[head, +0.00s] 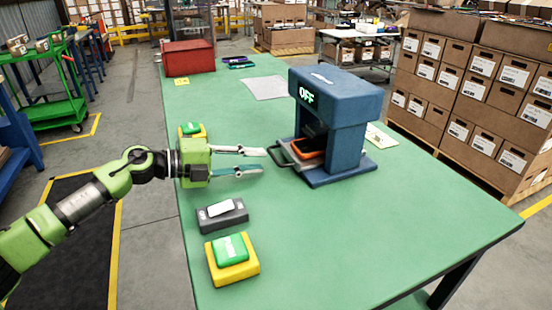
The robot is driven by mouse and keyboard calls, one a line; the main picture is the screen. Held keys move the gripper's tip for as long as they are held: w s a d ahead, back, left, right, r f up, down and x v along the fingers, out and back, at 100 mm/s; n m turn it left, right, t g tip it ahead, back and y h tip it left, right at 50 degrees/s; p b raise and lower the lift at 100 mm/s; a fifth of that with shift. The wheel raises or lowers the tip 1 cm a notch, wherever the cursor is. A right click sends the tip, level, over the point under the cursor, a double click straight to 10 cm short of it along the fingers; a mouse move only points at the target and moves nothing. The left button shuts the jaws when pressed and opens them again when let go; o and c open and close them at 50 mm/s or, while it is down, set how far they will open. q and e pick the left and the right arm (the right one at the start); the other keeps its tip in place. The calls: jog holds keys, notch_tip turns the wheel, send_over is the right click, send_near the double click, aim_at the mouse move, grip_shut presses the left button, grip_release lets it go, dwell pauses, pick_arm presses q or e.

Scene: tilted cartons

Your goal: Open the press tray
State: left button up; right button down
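The blue press (335,115) stands on the green table and its display reads OFF. Its tray (290,163) sits low in the press opening, with a dark loop handle (277,155) pointing left toward my arm. An orange piece (309,148) lies in the tray, partly inside the press. My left gripper (262,161) is open and empty, its two fingers pointing right. The fingertips are just left of the handle; I cannot tell whether they touch it. My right gripper is not in view.
A green button on a yellow base (232,271) and a dark box with a white top (208,222) stand at the table's near left. Another green button (191,128) is behind my gripper. A red toolbox (188,58) is at the far end.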

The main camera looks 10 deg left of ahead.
aim_at(275, 158)
pick_arm(q)
jog(key=x, duration=0.6)
jog(key=shift+w+d, duration=0.1)
jog(key=shift+c, duration=0.5)
grip_shut()
